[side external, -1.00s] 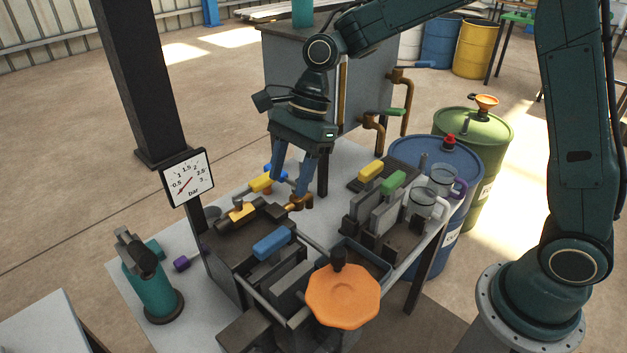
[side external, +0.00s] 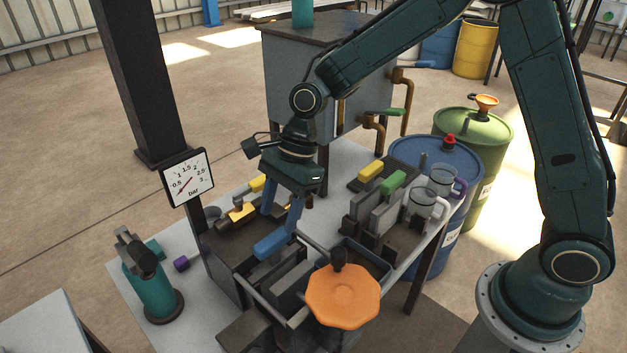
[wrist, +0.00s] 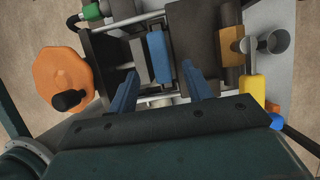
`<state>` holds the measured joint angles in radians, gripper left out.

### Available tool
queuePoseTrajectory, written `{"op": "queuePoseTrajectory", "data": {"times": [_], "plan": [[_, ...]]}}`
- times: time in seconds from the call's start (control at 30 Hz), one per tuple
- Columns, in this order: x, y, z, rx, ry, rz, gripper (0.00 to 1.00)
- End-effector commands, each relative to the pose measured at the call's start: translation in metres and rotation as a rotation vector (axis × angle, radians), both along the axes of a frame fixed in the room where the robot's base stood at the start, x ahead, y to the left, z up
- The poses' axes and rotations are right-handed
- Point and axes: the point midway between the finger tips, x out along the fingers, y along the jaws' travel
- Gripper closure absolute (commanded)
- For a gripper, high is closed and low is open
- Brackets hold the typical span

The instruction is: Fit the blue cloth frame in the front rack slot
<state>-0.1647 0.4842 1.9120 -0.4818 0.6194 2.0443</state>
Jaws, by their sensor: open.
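The blue cloth frame shows its blue grip bar (side external: 272,243) on the press bed. It shows from above in the wrist view (wrist: 159,57), next to a grey block. My gripper (side external: 280,224) is open just above the blue bar. In the wrist view its fingers (wrist: 160,72) stand apart on either side of the bar's near end, with no clear contact. The rack (side external: 407,237) stands to the right of the press. It holds grey frames with a yellow grip (side external: 370,171) and a green grip (side external: 393,182). Its front slot is hard to make out.
The orange handwheel (side external: 343,296) stands at the press's front end. Clear jugs (side external: 420,203) stand close beside the rack. A pressure gauge (side external: 188,178) and dark post are at left. A teal tool (side external: 153,285) stands on the table's left. Drums stand behind the rack.

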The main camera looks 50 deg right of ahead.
Motion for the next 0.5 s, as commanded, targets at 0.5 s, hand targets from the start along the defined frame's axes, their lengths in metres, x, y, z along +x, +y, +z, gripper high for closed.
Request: {"op": "queuePoseTrajectory", "data": {"times": [0.5], "plan": [[-0.001, 0.023, -0.056, -0.001, 0.001, 0.002, 0.50]]}}
